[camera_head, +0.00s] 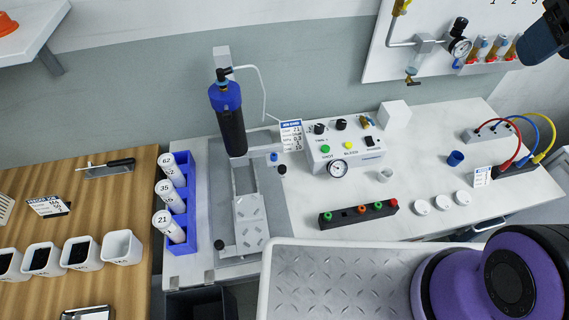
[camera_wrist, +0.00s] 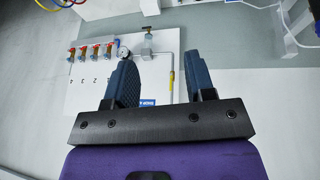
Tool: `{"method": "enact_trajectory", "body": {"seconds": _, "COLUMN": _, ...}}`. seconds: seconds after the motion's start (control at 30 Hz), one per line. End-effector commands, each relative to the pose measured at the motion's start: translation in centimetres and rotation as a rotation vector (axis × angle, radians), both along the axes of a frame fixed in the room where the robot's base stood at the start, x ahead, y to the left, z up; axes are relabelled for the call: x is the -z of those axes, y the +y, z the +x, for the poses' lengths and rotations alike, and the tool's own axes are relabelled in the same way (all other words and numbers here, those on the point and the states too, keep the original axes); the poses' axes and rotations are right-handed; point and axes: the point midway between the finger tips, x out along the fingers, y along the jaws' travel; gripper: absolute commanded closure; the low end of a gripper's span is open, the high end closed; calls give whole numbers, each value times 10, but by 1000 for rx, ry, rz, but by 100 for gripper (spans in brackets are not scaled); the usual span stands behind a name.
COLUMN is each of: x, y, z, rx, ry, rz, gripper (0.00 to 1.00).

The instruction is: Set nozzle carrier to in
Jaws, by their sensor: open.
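The nozzle carrier appears to be the upright assembly holding a black cylinder with a blue cap (camera_head: 229,118), on a grey metal stand with a perforated plate (camera_head: 250,212) in front of it. It stands at the left of the white bench. Whether it is in or out, I cannot tell. My gripper shows in the wrist view (camera_wrist: 163,72), its two blue fingers spread apart with nothing between them. In the head view, part of what looks like my gripper (camera_head: 546,38) is at the top right edge, far from the carrier. The carrier is not in the wrist view.
A control box (camera_head: 345,148) with a gauge and knobs stands right of the carrier. A blue rack (camera_head: 186,236) of numbered white bottles is close on its left. A black strip with coloured buttons (camera_head: 358,213) lies in front. A valve panel (camera_wrist: 97,95) hangs on the wall.

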Motion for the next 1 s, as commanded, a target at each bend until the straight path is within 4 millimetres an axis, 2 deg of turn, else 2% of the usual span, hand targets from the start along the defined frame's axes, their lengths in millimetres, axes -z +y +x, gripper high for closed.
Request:
{"method": "enact_trajectory", "body": {"seconds": 0.27, "x": 13, "y": 16, "z": 29, "rx": -262, "ry": 67, "rz": -159, "gripper": 50}}
{"method": "enact_trajectory", "body": {"seconds": 0.47, "x": 36, "y": 41, "z": 63, "rx": -616, "ry": 153, "rz": -334, "gripper": 50}}
{"method": "enact_trajectory", "body": {"seconds": 0.7, "x": 77, "y": 85, "z": 103, "rx": -1156, "ry": 258, "rz": -536, "gripper": 50}}
{"method": "enact_trajectory", "body": {"seconds": 1.0, "x": 143, "y": 155, "z": 134, "rx": -1871, "ry": 332, "rz": -697, "gripper": 50}}
